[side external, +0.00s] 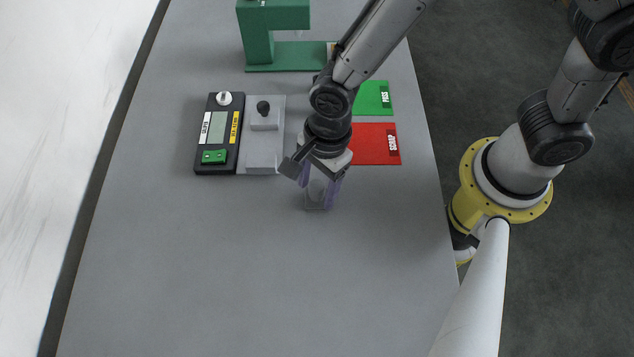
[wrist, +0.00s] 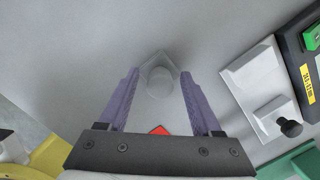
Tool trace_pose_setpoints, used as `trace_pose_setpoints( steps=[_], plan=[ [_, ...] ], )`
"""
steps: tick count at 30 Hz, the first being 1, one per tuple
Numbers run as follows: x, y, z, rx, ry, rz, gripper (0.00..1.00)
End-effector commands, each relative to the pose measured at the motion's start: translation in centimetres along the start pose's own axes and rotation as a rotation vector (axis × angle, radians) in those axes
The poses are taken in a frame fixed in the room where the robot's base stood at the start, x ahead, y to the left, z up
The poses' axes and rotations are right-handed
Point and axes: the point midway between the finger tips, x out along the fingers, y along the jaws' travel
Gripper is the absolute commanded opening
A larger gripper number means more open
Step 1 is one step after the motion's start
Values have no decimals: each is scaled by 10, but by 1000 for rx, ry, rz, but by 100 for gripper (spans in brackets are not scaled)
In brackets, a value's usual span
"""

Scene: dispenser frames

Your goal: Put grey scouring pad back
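A small grey square piece with a paler round part (wrist: 160,82) is on the table between my fingers in the wrist view. It also shows under my gripper in the side view (side external: 317,198), partly hidden by the fingers. It is the only thing that could be the grey scouring pad, but its surface is too faint to be sure. My gripper (side external: 320,186) points down over it. In the wrist view my purple fingers (wrist: 160,72) are spread on either side of the piece, with visible gaps.
A grey block with a black knob (side external: 264,152) stands left of my gripper, beside a black control box (side external: 203,158). A green stand (side external: 257,45) is behind. Green PASS (side external: 373,98) and red SCRAP (side external: 374,145) pads lie to the right. The front table (side external: 240,270) is clear.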

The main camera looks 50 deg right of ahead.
Motion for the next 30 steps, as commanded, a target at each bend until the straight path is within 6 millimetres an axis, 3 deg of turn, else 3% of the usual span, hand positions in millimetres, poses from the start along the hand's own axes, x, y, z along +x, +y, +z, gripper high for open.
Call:
trace_pose_setpoints(
  steps=[7, 11, 24, 30],
  plan=[
    [-2, 0, 0, -1, -1, -1, 66],
    [-14, 0, 1, 0, -3, -2, 66],
    [-100, -1, 1, 0, -3, -5, 66],
    [-120, 0, 1, 0, -1, -1, 66]
  ],
)
